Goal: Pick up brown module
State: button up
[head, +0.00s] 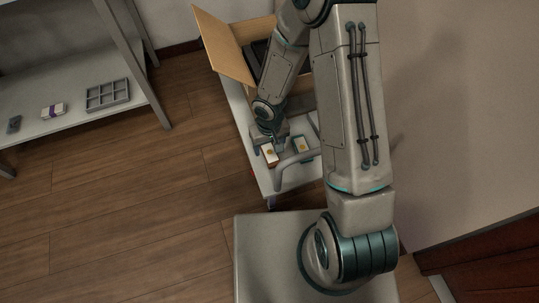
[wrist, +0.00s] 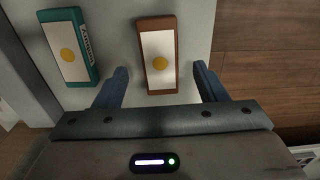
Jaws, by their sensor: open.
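The brown module (wrist: 157,55) is a small block with a brown rim, a white top face and a yellow dot. It lies on a pale table top (wrist: 110,30) in the middle of the wrist view. In the head view the brown module (head: 269,154) shows beside my gripper. My gripper (wrist: 162,84) is open, with one blue-grey fingertip to each side of the module's near end. The fingers look apart from the module. I cannot tell the height of the fingertips above the table.
A teal module (wrist: 68,50) with a yellow dot lies left of the brown one. An open cardboard box (head: 226,47) stands at the table's back. A grey shelf (head: 75,115) at left holds a compartment tray (head: 107,94) and small items. Wooden floor (head: 130,190) lies between.

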aim_at(269, 154)
notch_tip(269, 154, down, 3)
jog(key=shift+r+b, duration=0.1)
jog(key=shift+b, duration=0.35)
jog(key=c, duration=1.1)
